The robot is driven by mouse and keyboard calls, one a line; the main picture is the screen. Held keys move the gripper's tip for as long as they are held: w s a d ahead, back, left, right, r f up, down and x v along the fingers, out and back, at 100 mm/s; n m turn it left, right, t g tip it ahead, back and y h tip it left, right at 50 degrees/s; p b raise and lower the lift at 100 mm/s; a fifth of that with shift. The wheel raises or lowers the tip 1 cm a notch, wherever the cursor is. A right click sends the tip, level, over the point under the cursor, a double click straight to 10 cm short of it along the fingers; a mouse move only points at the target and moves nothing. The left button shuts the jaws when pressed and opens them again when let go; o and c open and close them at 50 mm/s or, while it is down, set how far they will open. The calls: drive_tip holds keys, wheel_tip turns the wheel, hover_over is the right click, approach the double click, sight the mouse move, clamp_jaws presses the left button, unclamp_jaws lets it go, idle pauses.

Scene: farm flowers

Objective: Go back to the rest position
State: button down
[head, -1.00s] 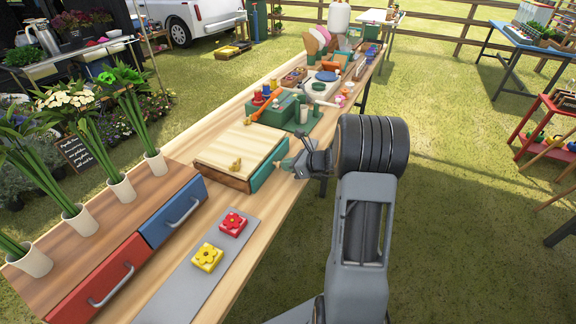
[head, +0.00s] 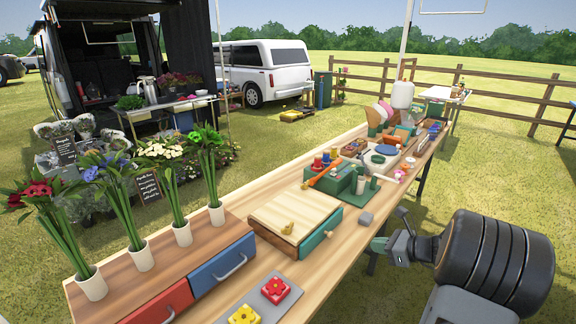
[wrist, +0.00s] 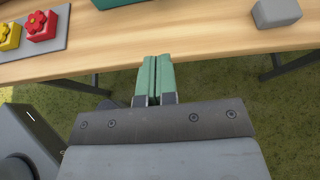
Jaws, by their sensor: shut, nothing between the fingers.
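My gripper (head: 378,245) is beside the long wooden table (head: 345,248), off its near right edge, in the head view. In the wrist view its two green fingers (wrist: 154,80) are together and hold nothing. They point at the table's edge, with grass below them. My dark grey arm is at the lower right of the head view.
A wooden box (head: 295,207) with a teal drawer (head: 320,232) stands on the table near my gripper. A grey block (head: 366,219) lies beside it. Red (head: 276,289) and yellow (head: 244,316) flower blocks sit on a grey plate at the front. Open grass (head: 480,190) lies to the right.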

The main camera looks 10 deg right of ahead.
drive_tip(key=s+a+f+n+g+h+p, duration=0.1)
drive_tip(key=s+a+n+g+h+p, duration=0.1)
drive_tip(key=s+a+n+g, duration=0.85)
drive_tip(key=s+a+r+n+t+h+p, duration=0.2)
drive_tip(key=a+r+n+h+p, duration=0.1)
drive_tip(key=r+n, duration=0.4)
drive_tip(key=s+a+r+n+t+h+p, duration=0.2)
drive_tip(key=a+r+n, duration=0.4)
drive_tip(key=n, duration=0.4)
drive_tip(key=shift+s+a+r+n+h+p, duration=0.15)
drive_tip(key=shift+s+r+n+h+p, duration=0.2)
drive_tip(key=shift+s+r+h+p, duration=0.2)
